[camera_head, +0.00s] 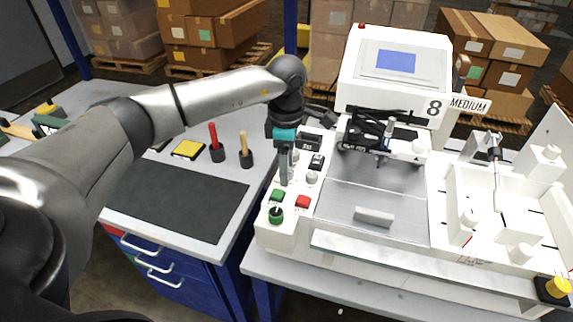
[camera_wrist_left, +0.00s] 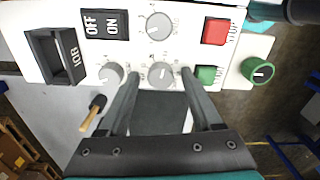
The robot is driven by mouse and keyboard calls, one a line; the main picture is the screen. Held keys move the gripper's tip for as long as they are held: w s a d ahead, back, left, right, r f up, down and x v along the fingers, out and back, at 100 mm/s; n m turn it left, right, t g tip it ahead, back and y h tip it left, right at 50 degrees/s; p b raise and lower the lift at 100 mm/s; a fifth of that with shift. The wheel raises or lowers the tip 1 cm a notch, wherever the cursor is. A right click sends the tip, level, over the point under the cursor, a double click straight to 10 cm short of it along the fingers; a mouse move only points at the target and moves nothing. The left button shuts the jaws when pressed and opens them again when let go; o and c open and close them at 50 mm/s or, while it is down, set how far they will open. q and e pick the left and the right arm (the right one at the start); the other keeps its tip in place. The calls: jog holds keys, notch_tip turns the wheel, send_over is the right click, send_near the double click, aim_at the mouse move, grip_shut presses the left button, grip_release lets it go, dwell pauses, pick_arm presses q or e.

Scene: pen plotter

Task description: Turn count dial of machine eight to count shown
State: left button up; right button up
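Machine eight (camera_head: 392,75) is white, with an "8" on its front and a blue screen (camera_head: 396,61) too small to read. Its control panel is at the left. In the left wrist view, three grey dials show: one at the top (camera_wrist_left: 158,27), one at the lower left (camera_wrist_left: 111,73), and one between my fingers (camera_wrist_left: 162,74). Their labels are too small to read, so I cannot tell which is the count dial. My left gripper (camera_head: 284,182) points down at the panel; its fingers (camera_wrist_left: 161,75) stand on either side of the middle dial, with gaps. My right gripper is not visible.
A green knob (camera_wrist_left: 257,70), a red button (camera_wrist_left: 215,31), a green button (camera_wrist_left: 206,74), an OFF/ON switch (camera_wrist_left: 104,25) and a "JOB" slot (camera_wrist_left: 57,55) crowd the panel. A dark mat (camera_head: 178,198) and pen holders lie left. A white fixture (camera_head: 450,220) stands right.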

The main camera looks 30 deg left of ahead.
pick_arm(q)
notch_tip(320, 180, up, 15)
jog(key=shift+r+p, duration=0.1)
jog(key=shift+p, duration=0.2)
dwell(0.5)
jog(key=shift+s, duration=0.1)
